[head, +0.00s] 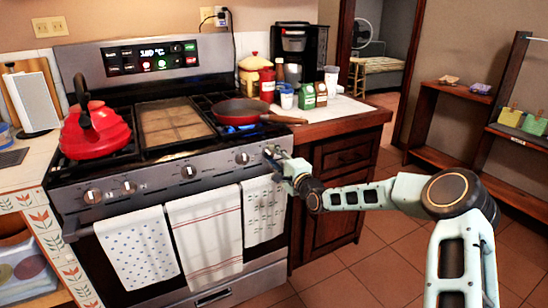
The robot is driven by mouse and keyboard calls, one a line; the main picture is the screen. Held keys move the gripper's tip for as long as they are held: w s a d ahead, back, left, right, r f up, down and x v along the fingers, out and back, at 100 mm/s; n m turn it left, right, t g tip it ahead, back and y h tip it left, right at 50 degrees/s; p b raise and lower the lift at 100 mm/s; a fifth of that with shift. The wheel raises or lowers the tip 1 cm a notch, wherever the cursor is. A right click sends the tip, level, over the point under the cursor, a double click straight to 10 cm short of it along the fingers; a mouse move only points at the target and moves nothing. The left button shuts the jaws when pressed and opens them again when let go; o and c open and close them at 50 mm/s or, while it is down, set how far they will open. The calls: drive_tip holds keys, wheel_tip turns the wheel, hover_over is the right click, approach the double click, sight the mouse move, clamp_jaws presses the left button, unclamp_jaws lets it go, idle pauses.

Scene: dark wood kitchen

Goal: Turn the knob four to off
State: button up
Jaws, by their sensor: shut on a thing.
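The stove (160,220) has a row of round silver knobs along its front panel. From the left they include the far-left knob (93,197), the one beside it (129,187), the middle knob (188,171) and one right of the middle (242,158). My gripper (271,153) is at the right end of this panel, shut on the rightmost knob there. No labels on the knobs are readable.
A red kettle (95,132) and a red pan (240,110) stand on the stove. Three towels, one a striped towel (205,235), hang below the panel. Bottles and a coffee maker (296,55) stand on the right counter. The tiled floor (370,270) in front is open.

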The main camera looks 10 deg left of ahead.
drive_tip(key=m, duration=0.1)
drive_tip(key=m+b, duration=0.1)
drive_tip(key=m, duration=0.1)
drive_tip(key=m+b, duration=0.1)
drive_tip(key=m, duration=0.1)
drive_tip(key=shift+f, duration=0.25)
drive_tip(key=shift+a+m+b, duration=0.1)
drive_tip(key=shift+m+b, duration=0.55)
drive_tip(key=shift+m, duration=0.65)
drive_tip(key=shift+r, duration=0.15)
drive_tip(key=o, duration=1.2)
drive_tip(key=shift+c, duration=0.2)
drive_tip(key=shift+s, duration=0.1)
drive_tip(key=v, duration=1.2)
